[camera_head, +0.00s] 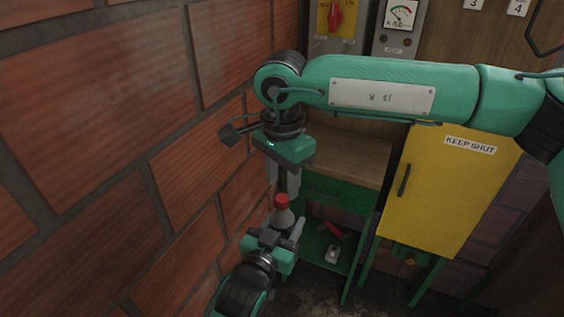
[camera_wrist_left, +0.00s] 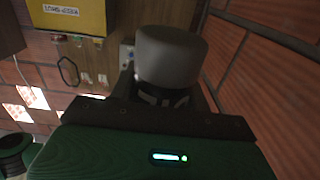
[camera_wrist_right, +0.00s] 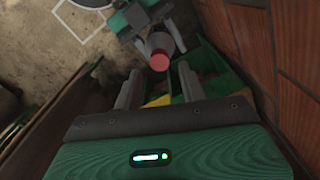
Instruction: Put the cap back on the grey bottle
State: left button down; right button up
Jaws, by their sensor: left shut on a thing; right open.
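The grey bottle (camera_head: 283,218) is in my left gripper (camera_head: 285,226), which is shut around its body. In the left wrist view the bottle's grey end (camera_wrist_left: 170,55) fills the space between the fingers. The red cap (camera_head: 282,201) sits at the bottle's top end; whether it is fully seated, I cannot tell. My right gripper (camera_head: 283,190) is open and points down just above the cap. In the right wrist view the cap (camera_wrist_right: 159,60) lies beyond the fingertips, roughly in line with the gap between them, and nothing is held there.
A brick wall (camera_head: 120,130) runs close along the left of both grippers. A green stand with a drawer (camera_head: 338,193) is behind, with a red item (camera_head: 335,231) on its lower shelf. A yellow cabinet (camera_head: 440,190) stands to the right. My right arm crosses above.

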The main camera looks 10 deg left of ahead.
aim_at(282, 198)
jog(key=shift+f, duration=1.75)
grip_shut()
jog(key=m, duration=1.4)
jog(key=shift+m, duration=0.4)
jog(key=shift+o, duration=0.5)
grip_release()
